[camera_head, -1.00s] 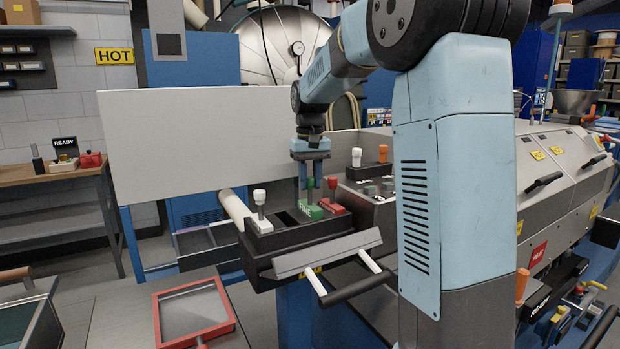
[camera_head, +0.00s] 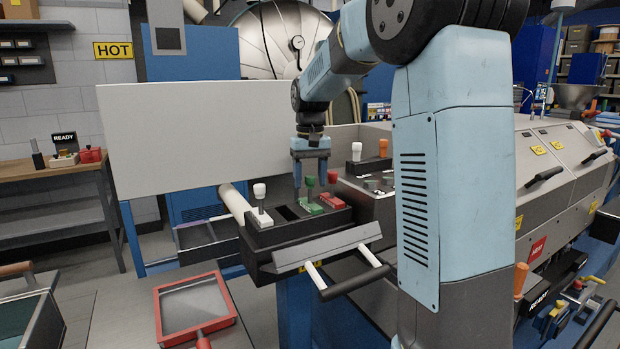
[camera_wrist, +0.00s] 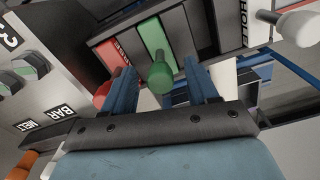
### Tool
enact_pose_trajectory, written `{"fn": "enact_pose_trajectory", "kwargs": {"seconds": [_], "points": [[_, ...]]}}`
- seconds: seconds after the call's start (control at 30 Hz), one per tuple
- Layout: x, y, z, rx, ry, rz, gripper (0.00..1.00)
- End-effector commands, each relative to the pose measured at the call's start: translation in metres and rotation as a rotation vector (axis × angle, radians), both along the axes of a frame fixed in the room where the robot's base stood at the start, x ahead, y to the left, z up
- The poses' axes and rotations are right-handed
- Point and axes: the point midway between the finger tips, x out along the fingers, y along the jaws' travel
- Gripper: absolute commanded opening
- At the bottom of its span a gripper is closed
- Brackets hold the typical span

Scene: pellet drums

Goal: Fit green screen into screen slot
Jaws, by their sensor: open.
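The green screen (camera_head: 310,208) sits in a slot of the dark rack (camera_head: 258,246), between the red screen (camera_head: 332,203) and a dark empty slot (camera_head: 286,212). Its green-knobbed handle stands up. My gripper (camera_head: 310,182) is open just above the rack, fingers spread to either side of the handle. In the wrist view the green knob (camera_wrist: 161,79) shows between the blue fingers of my gripper (camera_wrist: 160,65), with a gap on each side. The green plate (camera_wrist: 156,45) lies beyond it in the rack. Its lower part is hidden inside the rack.
A white-knobbed piece (camera_head: 260,215) stands at the rack's left end. A grey bar with a black handle (camera_head: 353,284) sticks out in front. A white panel (camera_head: 200,135) rises behind. A red-framed screen (camera_head: 195,308) lies at the lower left.

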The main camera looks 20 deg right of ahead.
Motion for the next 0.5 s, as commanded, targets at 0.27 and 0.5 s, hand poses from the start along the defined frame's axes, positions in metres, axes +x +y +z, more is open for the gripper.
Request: {"fn": "enact_pose_trajectory", "kwargs": {"seconds": [0.27,0.5], "points": [[0.001,0.0,0.013,0.0,-0.003,0.0,0.58],[0.001,0.0,0.057,0.0,-0.004,0.0,0.58]]}}
